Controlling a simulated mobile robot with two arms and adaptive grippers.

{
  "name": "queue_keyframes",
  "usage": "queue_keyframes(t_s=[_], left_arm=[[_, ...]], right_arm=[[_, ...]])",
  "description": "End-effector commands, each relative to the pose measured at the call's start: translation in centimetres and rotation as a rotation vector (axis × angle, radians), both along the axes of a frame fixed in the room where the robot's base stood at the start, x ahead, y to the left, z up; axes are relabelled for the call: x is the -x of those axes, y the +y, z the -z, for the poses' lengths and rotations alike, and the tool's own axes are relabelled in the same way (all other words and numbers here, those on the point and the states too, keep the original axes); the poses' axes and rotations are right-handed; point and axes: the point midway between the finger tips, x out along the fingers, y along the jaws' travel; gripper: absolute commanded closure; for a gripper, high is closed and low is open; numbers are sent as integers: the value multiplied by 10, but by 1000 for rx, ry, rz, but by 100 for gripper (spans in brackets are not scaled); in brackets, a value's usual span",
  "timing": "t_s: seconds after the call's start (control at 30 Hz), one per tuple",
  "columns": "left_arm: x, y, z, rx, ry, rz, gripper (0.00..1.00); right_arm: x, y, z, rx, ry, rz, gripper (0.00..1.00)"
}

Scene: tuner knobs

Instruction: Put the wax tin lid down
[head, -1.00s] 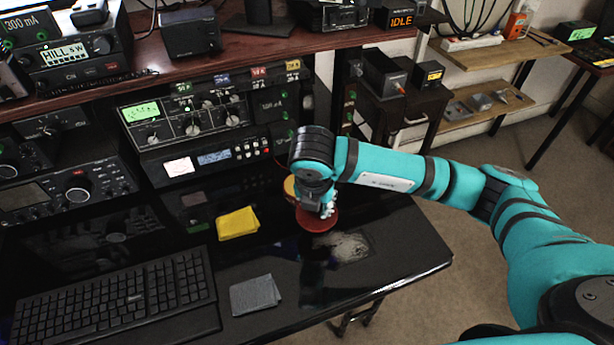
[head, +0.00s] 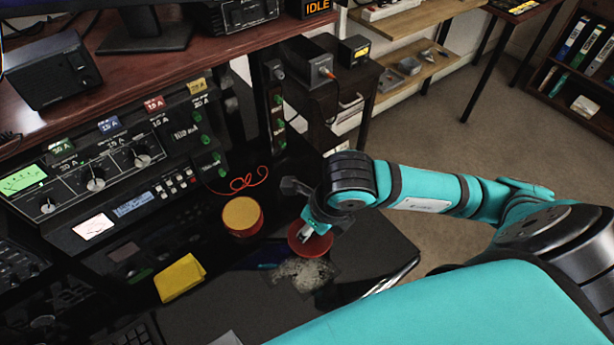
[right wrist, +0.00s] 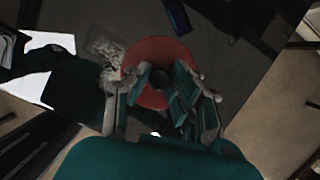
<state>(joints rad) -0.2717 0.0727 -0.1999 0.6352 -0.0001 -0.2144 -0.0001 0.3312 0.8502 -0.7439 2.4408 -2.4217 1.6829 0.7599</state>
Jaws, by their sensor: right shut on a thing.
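The red, round wax tin lid (head: 318,247) is under my right gripper (head: 308,230) near the right part of the black desk. In the right wrist view the lid (right wrist: 150,50) lies flat-on beyond the fingers, with a dark round spot in its middle, and my right gripper (right wrist: 163,82) is shut on it. Whether the lid touches the desk or hangs just above it, I cannot tell. The open wax tin (head: 242,216), red-sided with a yellow-orange top, stands to the lid's left. My left gripper is out of view.
A pale grainy patch on a dark sheet (head: 302,275) lies just below the lid. A yellow cloth (head: 180,278) is at the left. A red cable (head: 242,182) curls behind the tin. Radio units (head: 125,170) line the back left. The desk's right edge is close.

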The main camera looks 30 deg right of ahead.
Motion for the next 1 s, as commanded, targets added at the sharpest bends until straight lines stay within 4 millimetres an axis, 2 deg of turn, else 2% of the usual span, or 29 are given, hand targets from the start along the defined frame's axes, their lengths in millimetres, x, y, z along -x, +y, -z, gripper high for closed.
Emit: queue_keyframes(t_s=[0.03, 0.1, 0.23, 0.37, 0.5, 0.63, 0.73, 1.0], left_arm=[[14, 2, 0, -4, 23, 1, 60], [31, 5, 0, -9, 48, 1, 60], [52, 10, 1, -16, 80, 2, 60], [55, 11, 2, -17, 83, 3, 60], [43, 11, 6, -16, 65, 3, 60], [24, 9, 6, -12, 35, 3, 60], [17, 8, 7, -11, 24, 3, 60], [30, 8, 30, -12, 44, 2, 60]], right_arm=[[-10, -6, 0, 4, -1, 3, 100], [-27, -13, 1, 3, -3, 5, 100], [-60, -27, 5, 1, -2, 7, 100], [-91, -41, 9, 0, -2, 9, 100], [-119, -52, 13, -2, -1, 5, 100], [-134, -59, 14, -1, -2, 4, 100], [-137, -60, 15, -1, -2, 2, 100], [-137, -61, 50, 0, 0, 3, 100]])
